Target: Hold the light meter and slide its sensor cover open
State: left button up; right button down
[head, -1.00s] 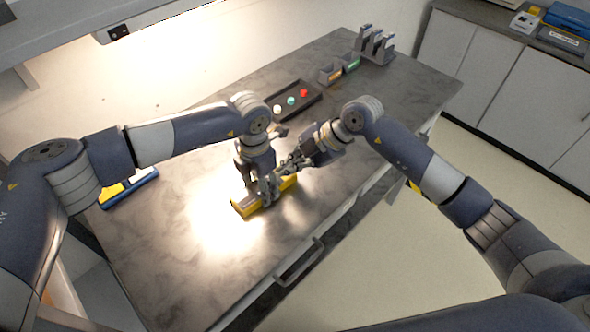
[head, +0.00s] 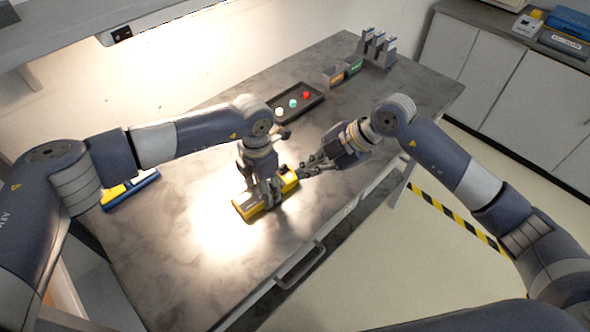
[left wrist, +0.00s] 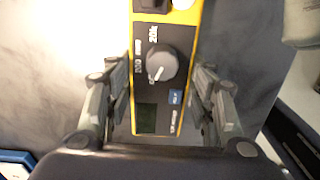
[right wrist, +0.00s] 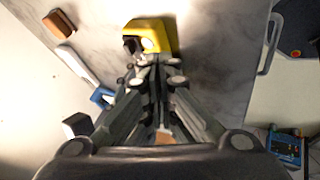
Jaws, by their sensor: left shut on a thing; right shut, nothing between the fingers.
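The light meter (head: 249,207) is a long yellow and dark box lying on the grey bench. My left gripper (head: 268,201) is shut across its middle from above. The left wrist view shows the meter's face (left wrist: 157,95) with a dial and a small display between the fingers. My right gripper (head: 304,172) is shut and empty, just off the meter's far right end. In the right wrist view that yellow end (right wrist: 150,30) shows a whitish round sensor (right wrist: 149,45) with a dark piece (right wrist: 131,45), seemingly the cover, beside it. The fingertips partly overlap this end.
A black tray (head: 313,103) with white, green and red knobs lies behind the meter. Small bins (head: 343,72) and a grey rack (head: 375,48) stand at the far end. A blue and yellow item (head: 130,188) lies at left. The bench front is clear.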

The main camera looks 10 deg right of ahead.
pick_arm(q)
jog(key=shift+w, duration=0.1)
pick_arm(e)
jog(key=v, duration=0.6)
pick_arm(q)
jog(key=o, duration=1.3)
